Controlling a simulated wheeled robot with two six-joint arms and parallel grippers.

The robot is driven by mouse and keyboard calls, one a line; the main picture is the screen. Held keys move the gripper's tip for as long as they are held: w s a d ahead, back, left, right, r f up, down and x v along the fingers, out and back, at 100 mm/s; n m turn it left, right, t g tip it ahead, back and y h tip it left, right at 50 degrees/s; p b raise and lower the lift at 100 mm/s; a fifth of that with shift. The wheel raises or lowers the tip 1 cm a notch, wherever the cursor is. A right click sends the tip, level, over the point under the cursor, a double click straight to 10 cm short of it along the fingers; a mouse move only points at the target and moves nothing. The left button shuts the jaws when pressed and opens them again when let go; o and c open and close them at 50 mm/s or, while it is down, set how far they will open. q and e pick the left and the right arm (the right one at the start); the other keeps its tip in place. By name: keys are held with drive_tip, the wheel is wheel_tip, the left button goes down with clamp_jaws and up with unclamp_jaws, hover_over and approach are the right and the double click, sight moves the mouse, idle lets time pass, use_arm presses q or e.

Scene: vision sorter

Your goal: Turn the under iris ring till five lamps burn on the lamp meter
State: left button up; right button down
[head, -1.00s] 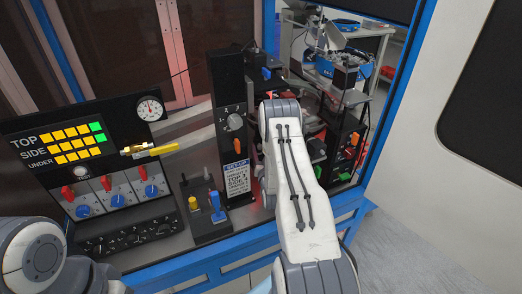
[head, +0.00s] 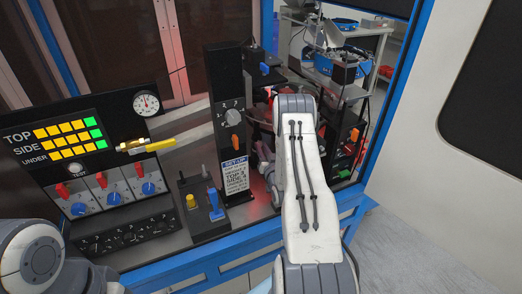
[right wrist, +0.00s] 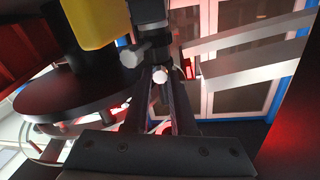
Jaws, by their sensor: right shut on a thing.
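In the right wrist view my right gripper (right wrist: 161,84) is shut on the small white-tipped lever (right wrist: 160,75) of the under iris ring (right wrist: 154,42), a dark ring on a black lens barrel. A second small knob (right wrist: 132,56) sticks out to the left of the barrel. In the head view my right arm hides this gripper and the ring. The lamp meter (head: 35,122) stands at the left of the head view. Its TOP, SIDE and UNDER rows each show yellow lamps ending in a lit green one at the right. My left gripper is out of view.
A black disc (right wrist: 75,95) lies left of the barrel, under a yellow part (right wrist: 95,22). Metal bars (right wrist: 245,55) cross at right. In the head view, a panel with red switches and blue knobs (head: 148,188) and a yellow-handled valve (head: 150,146) stand left of the dark column (head: 229,110).

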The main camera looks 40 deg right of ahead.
drive_tip(key=c, duration=0.7)
unclamp_jaws()
drive_tip(key=shift+c, duration=0.2)
